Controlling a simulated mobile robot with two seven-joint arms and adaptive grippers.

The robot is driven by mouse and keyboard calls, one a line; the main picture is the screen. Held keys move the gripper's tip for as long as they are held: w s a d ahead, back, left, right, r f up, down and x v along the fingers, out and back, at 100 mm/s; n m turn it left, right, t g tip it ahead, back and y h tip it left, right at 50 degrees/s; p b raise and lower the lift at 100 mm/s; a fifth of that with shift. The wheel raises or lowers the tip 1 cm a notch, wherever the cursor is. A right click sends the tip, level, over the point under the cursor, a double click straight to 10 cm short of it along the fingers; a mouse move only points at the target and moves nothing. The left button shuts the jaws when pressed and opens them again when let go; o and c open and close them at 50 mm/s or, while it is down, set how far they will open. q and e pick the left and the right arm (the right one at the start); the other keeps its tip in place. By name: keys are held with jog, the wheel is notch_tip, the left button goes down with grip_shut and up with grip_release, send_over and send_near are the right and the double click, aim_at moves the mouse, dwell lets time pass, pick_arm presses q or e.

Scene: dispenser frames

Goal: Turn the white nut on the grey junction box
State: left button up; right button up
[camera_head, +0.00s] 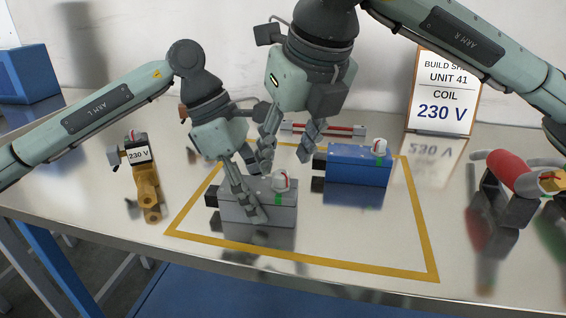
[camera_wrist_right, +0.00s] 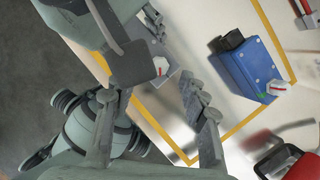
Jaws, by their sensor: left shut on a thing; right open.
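The grey junction box (camera_head: 284,213) stands inside the yellow outline on the bench. Its white nut (camera_head: 281,183), with a red mark on it and a green mark below, sits on the right part of the box's top. The nut also shows in the right wrist view (camera_wrist_right: 160,64). My left gripper (camera_head: 252,193) is shut on the grey box, one finger down its front face; the far finger is partly hidden. My right gripper (camera_head: 286,158) is open above and behind the nut, its fingers pointing down. The nut appears between and beyond its fingers in the wrist view, apart from them.
A blue box (camera_head: 358,168) with a similar white nut (camera_head: 379,147) stands behind right. A brass valve with a 230 V coil (camera_head: 145,180) is at left, a red-bodied part (camera_head: 508,171) at right. A build sheet sign (camera_head: 443,90) reads 230 V. The outlined area's front right is clear.

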jog(key=v, duration=0.8)
jog(key=shift+r, duration=0.2)
jog(key=n+g+y, duration=0.3)
jog(key=n+g, duration=0.1)
jog(key=n, duration=0.8)
send_near(279, 173)
jog(key=x, duration=0.8)
jog(key=shift+a+f, duration=0.1)
jog(key=shift+f, duration=0.15)
jog(key=shift+c, duration=0.3)
grip_shut()
